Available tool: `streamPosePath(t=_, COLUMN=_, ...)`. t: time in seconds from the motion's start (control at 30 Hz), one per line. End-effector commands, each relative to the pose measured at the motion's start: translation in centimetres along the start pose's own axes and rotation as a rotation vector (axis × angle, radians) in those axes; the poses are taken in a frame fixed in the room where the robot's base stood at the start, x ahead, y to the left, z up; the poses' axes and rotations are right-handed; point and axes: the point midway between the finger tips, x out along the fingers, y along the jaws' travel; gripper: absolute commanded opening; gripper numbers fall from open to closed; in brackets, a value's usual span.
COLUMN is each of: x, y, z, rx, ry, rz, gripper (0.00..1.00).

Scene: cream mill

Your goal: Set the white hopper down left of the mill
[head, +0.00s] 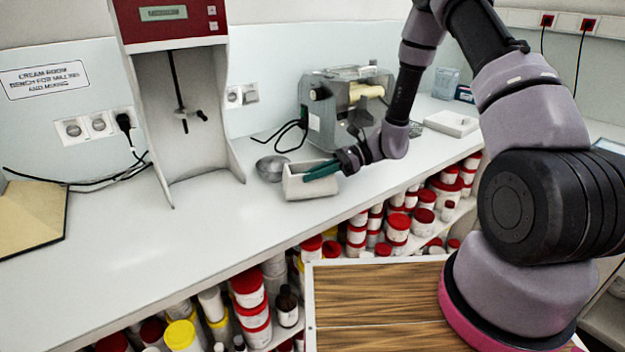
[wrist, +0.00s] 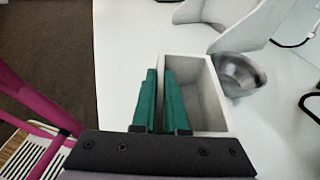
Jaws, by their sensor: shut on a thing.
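The white hopper (head: 308,188) is an open box at the front of the bench, left of and nearer than the grey mill (head: 325,122). In the wrist view the hopper (wrist: 212,118) opens upward, and one of its walls sits between the green fingers. My gripper (head: 318,172) is shut on that wall, one finger inside the box and one outside; its fingers also show in the wrist view (wrist: 160,75). The hopper looks upright at about bench height. I cannot tell whether its base touches the bench.
A metal bowl (head: 272,168) stands close behind the hopper, and shows in the wrist view (wrist: 238,76). A red-topped mixer stand (head: 205,165) stands further left. Black cables lie by the mill. The white bench (head: 130,265) is clear at the front left. Jars fill the shelves below.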

Motion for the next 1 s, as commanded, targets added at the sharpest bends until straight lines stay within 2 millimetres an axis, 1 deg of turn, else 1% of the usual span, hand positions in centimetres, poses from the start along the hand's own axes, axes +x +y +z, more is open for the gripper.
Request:
streamPosePath(t=0.03, x=0.3, y=0.0, z=-0.8, rx=0.001, ry=-0.001, rz=0.001, gripper=0.00)
streamPosePath(t=0.1, x=0.5, y=0.0, z=-1.4, rx=0.001, ry=0.000, rz=0.001, gripper=0.00)
streamPosePath(t=0.43, x=0.5, y=-0.1, z=-1.7, rx=0.000, ry=0.000, rz=-0.001, gripper=0.00)
streamPosePath(t=0.47, x=0.5, y=-0.1, z=-1.7, rx=0.000, ry=0.000, rz=-0.001, gripper=0.19)
streamPosePath(t=0.5, x=0.5, y=-0.1, z=-1.6, rx=0.000, ry=0.000, rz=-0.001, gripper=0.34)
streamPosePath(t=0.53, x=0.5, y=-0.1, z=-1.6, rx=0.000, ry=0.000, rz=-0.001, gripper=0.41)
streamPosePath(t=0.87, x=0.5, y=-0.1, z=-1.5, rx=-0.001, ry=0.000, rz=-0.001, gripper=0.41)
streamPosePath(t=0.93, x=0.0, y=-0.1, z=-1.4, rx=0.000, ry=0.000, rz=-0.002, gripper=0.41)
streamPosePath(t=1.0, x=-0.8, y=-0.1, z=-1.4, rx=0.000, ry=0.000, rz=-0.004, gripper=0.41)
